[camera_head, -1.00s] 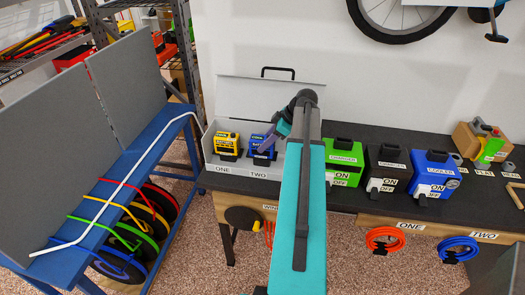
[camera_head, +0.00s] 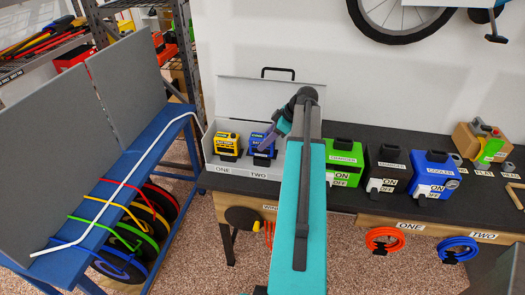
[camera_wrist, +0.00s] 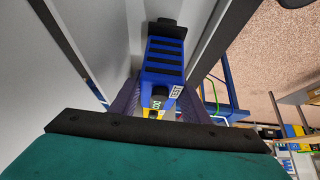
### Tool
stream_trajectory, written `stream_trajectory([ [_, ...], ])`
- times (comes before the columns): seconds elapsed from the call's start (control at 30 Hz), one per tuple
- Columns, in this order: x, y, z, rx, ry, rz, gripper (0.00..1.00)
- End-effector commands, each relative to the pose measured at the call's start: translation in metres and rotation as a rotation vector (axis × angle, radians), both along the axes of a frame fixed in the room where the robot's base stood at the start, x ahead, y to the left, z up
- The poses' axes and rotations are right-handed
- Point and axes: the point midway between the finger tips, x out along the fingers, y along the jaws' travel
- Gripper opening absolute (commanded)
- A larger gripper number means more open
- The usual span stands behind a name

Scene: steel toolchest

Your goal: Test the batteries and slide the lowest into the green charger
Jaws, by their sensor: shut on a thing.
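The blue battery (camera_head: 262,158) is in the slot labelled TWO of the grey open-lidded case (camera_head: 213,140), at the left of the bench. My gripper (camera_head: 268,142) is shut on it. In the wrist view the blue battery (camera_wrist: 163,62) sits between the purple fingers, with a TEST label, a dark button and a small green readout whose digits I cannot read surely. The yellow battery (camera_head: 228,146) stands upright in slot ONE. The green charger (camera_head: 343,155) is right of my arm, with a black top and an ON/OFF switch. My arm hides the case's right part.
The case lid (camera_head: 240,95) stands raised behind the batteries. A blue rack (camera_head: 100,210) with cable reels is at the left.

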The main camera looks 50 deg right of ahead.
Motion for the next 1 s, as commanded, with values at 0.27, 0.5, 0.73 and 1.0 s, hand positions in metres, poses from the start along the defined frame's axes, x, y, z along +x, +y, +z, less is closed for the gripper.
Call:
stream_trajectory([
  [0.27,0.000,0.000,0.011,0.000,-0.002,0.000,0.02],
  [0.5,0.000,0.000,0.018,0.000,-0.001,0.001,0.02],
  [0.73,0.000,0.000,0.025,0.001,-0.002,0.001,0.02],
  [1.0,0.001,0.000,0.033,0.001,-0.002,0.001,0.02],
])
